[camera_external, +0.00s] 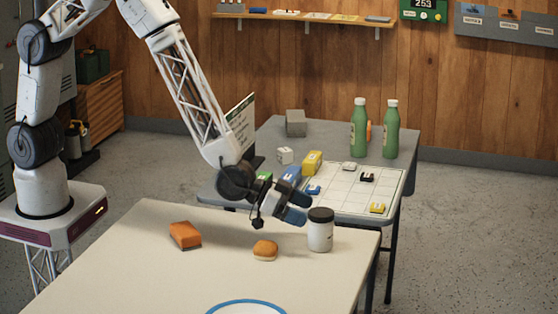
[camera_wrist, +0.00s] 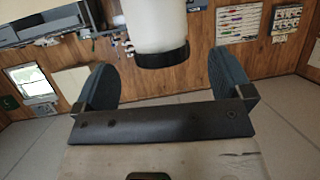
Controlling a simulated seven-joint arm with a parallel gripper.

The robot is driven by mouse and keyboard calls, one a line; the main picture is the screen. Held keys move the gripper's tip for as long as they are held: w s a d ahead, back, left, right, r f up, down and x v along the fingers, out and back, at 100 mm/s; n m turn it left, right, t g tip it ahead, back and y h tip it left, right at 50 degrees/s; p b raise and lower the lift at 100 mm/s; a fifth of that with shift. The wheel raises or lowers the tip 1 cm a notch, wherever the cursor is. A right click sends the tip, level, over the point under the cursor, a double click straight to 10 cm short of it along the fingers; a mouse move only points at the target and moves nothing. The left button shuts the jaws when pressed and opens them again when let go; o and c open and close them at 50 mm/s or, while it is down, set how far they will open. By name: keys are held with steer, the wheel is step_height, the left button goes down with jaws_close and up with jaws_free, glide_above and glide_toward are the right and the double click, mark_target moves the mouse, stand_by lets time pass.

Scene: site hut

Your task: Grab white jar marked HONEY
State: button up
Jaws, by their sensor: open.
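A white jar (camera_external: 320,234) with a black lid stands upright near the right end of the front table; small marks on its side are too small to read. My gripper (camera_external: 297,206) is open just left of the jar, above the table, its blue-grey fingertips near lid height. In the wrist view the jar (camera_wrist: 158,20) appears upside down, lid lowest, in the gap between the two fingers of my gripper (camera_wrist: 165,72). It seems to lie beyond the fingertips; I see no clear contact.
On the front table (camera_external: 110,262) are a bun (camera_external: 265,250), an orange block (camera_external: 185,235) and a blue-rimmed plate (camera_external: 247,306). A grey table (camera_external: 330,137) behind holds two green bottles (camera_external: 359,128) (camera_external: 391,130), a grid board (camera_external: 345,190) and several small blocks.

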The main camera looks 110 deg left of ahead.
mark_target(318, 212)
steer(key=shift+x, duration=2.6)
steer(key=shift+r, duration=0.1)
steer(key=c, duration=1.2)
steer(key=shift+r, duration=0.2)
steer(key=shift+r, duration=1.35)
steer(key=shift+s+r, duration=0.2)
steer(key=shift+r, duration=0.1)
steer(key=s+r, duration=0.1)
steer(key=s, duration=1.4)
steer(key=shift+s+a+r, duration=0.2)
steer(key=shift+s+a, duration=0.1)
steer(key=shift+a, duration=0.05)
